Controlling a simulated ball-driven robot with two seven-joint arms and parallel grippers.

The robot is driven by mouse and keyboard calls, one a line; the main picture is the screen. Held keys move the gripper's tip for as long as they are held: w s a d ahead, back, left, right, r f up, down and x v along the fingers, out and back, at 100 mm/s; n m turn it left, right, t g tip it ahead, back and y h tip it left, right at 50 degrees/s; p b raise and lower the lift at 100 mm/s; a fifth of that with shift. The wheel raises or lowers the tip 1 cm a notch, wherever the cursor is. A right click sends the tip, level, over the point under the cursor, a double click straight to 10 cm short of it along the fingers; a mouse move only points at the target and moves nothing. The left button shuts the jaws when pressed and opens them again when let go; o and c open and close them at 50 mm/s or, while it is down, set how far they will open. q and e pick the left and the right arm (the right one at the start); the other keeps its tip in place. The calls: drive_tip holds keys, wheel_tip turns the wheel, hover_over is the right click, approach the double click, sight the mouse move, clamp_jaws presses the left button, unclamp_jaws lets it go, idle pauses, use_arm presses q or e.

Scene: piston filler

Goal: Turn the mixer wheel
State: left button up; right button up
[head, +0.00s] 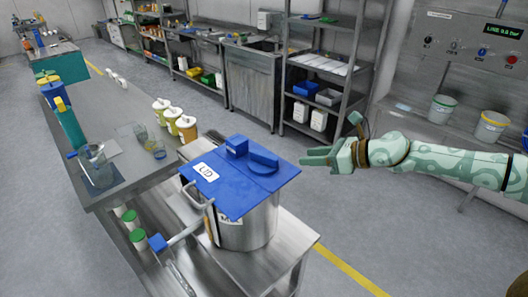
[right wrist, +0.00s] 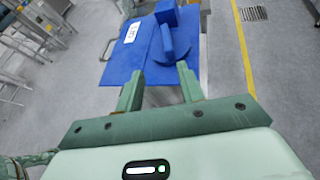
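A steel pot (head: 248,226) stands on a steel stand, covered by a square blue lid (head: 228,192) with a white label. A round blue wheel with a raised bar across it (head: 263,161) sits on the lid, next to a blue block (head: 236,146). The wheel also shows beyond my fingers in the right wrist view (right wrist: 171,47). My right gripper (head: 306,156) is just right of the lid, fingers pointing left toward the wheel. In the right wrist view its fingers (right wrist: 160,88) are apart with nothing between them. My left gripper is not in view.
A blue-handled lever (head: 158,242) sticks out at the pot's lower left. A steel table (head: 105,120) on the left bears yellow-and-white containers (head: 173,120) and a clear vessel (head: 96,165). A control panel (head: 465,45) stands at the back right. The floor right of the stand is clear.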

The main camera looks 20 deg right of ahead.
sight(266, 155)
drive_tip(key=shift+n+t, duration=0.3)
drive_tip(key=shift+n, duration=0.2)
drive_tip(key=x, duration=1.1)
drive_tip(key=d+x, duration=0.1)
drive_tip(key=x, duration=0.4)
drive_tip(key=shift+w+a+f, duration=0.1)
drive_tip(key=shift+w+f, duration=0.1)
drive_tip(key=shift+w, duration=0.25)
clamp_jaws()
